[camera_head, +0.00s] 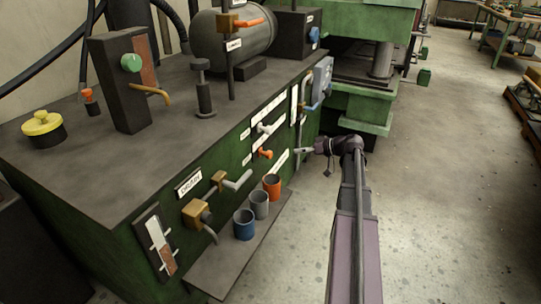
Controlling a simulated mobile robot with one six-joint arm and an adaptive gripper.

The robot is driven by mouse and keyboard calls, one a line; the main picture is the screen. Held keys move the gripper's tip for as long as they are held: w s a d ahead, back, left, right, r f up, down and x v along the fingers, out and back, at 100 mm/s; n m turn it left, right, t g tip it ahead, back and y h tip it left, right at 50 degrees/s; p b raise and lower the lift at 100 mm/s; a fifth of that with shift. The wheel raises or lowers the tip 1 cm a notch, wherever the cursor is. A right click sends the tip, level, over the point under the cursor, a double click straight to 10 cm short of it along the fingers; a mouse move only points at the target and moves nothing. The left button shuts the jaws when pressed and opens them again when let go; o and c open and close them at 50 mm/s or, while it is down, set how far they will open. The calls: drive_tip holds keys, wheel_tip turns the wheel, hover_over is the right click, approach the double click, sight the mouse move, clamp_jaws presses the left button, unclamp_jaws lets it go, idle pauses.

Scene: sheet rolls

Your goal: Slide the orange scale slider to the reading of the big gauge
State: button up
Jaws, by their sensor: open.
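An orange slider (265,154) sits on the green front panel of the machine (233,153), below a white slider (264,128). White scale strips run along the panel beside them. My gripper (303,151) is at the end of the arm, to the right of the orange slider and close to the panel's right part. It is small in the view, open, and apart from the orange slider. I cannot make out a big gauge with a readable pointer; the scale marks are too small to read.
A lever handle (238,180) juts from the panel. A green press (363,105) stands behind my gripper.

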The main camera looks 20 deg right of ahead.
sight(269, 154)
drive_tip(key=b+x, duration=0.4)
drive_tip(key=x, duration=0.9)
drive_tip(key=shift+a, duration=0.15)
clamp_jaws()
drive_tip(key=shift+w, duration=0.15)
